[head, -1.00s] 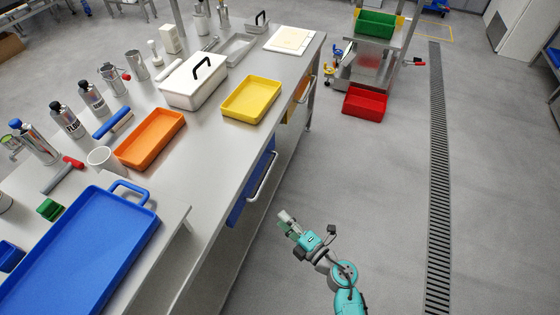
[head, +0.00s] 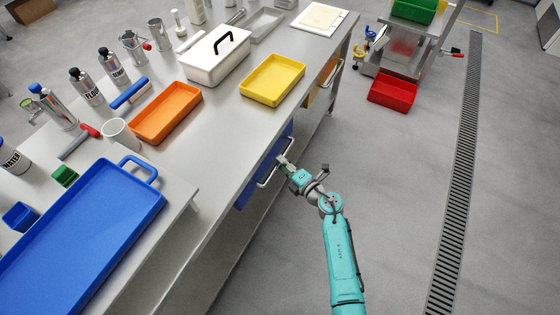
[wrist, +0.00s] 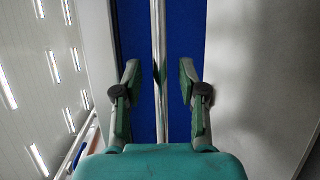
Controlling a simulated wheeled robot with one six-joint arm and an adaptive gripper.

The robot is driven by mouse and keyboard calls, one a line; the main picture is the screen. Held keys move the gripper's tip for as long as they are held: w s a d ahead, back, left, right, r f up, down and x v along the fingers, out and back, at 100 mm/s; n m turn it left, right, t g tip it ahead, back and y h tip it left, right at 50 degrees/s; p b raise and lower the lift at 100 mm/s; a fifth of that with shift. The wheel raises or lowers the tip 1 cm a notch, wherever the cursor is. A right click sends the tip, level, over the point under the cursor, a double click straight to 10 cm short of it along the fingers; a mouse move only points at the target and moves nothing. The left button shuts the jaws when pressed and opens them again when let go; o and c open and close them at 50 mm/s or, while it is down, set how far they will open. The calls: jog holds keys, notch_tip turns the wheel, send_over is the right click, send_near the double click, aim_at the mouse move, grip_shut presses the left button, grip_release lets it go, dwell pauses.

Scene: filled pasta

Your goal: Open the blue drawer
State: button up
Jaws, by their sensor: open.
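The blue drawer (head: 249,189) is in the side of the steel table, below its top, and looks closed. Its metal bar handle (head: 267,177) runs along the front. My gripper (head: 284,161) is at the far part of this handle. In the wrist view the blue drawer front (wrist: 185,30) fills the middle, and the handle bar (wrist: 159,70) runs between the two open fingers of my gripper (wrist: 159,84). The fingers stand apart on either side of the bar, with gaps visible.
A yellow-orange drawer (head: 318,98) is farther along. A red bin (head: 392,91) stands on the floor. The floor at right is clear.

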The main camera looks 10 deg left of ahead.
jog(key=shift+x, duration=1.2)
grip_shut()
